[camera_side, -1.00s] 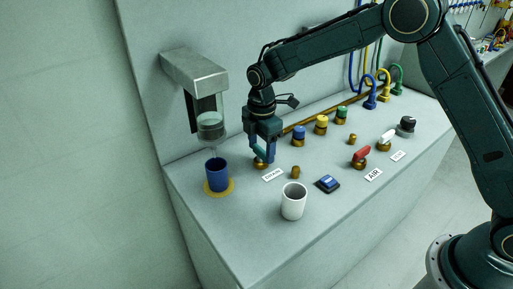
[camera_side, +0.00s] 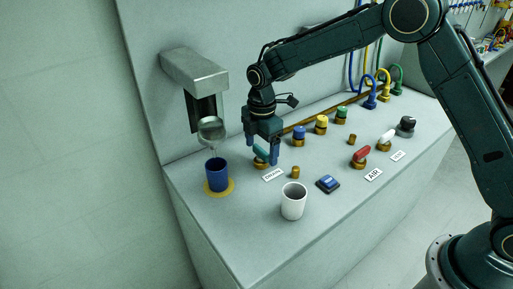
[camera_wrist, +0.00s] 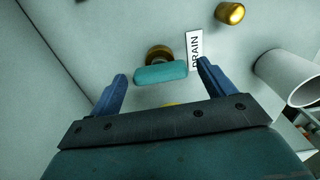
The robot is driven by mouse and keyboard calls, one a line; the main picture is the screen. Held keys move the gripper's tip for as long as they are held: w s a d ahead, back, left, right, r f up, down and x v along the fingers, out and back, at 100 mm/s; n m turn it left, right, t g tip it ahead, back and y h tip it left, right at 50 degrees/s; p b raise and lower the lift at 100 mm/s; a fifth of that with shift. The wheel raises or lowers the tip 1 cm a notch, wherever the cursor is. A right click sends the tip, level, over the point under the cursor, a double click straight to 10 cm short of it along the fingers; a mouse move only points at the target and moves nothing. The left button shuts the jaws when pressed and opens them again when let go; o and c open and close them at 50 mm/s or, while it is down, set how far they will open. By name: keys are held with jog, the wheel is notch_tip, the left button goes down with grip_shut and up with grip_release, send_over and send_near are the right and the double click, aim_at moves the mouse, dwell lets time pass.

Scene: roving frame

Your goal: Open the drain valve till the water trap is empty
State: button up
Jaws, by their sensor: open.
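The drain valve has a brass base and a teal handle (camera_wrist: 160,73), beside the DRAIN label (camera_wrist: 195,48). My gripper (camera_wrist: 162,70) is open, its blue fingers standing apart on both sides of the teal handle. In the side view, the handle (camera_side: 260,154) shows between the fingers of my gripper (camera_side: 262,148). The clear bowl of the water trap (camera_side: 211,131) hangs under a metal housing (camera_side: 195,68). A faint stream shows below it, above a blue cup (camera_side: 217,176). The level in the bowl is hard to read.
A white cup (camera_side: 293,202) and a blue switch box (camera_side: 328,184) stand at the bench front. A brass knob (camera_side: 295,172) is close to the right of the drain valve. A red-handled valve (camera_side: 361,154) sits by the AIR label. Blue, yellow and green knobs stand behind.

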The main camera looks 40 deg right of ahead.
aim_at(261, 149)
notch_tip(261, 149, up, 14)
dwell(0.7)
jog(key=shift+f, duration=0.1)
jog(key=s+d+r+m+t, duration=0.1)
jog(key=s+d+r+m, duration=0.35)
jog(key=s, duration=0.35)
jog(key=s+d+r+m+t, duration=0.2)
jog(key=s+d+r+m, duration=0.3)
jog(key=s, duration=0.3)
jog(key=s+d+f+m+t, duration=0.1)
jog(key=s+m, duration=0.3)
jog(key=s, duration=0.4)
jog(key=s+d+f+m+t, duration=0.1)
jog(key=s+m, duration=0.3)
jog(key=s, duration=0.5)
jog(key=shift+s+d+f+m+t, duration=0.25)
jog(key=shift+s+f+m+t, duration=0.1)
jog(key=shift+f, duration=0.4)
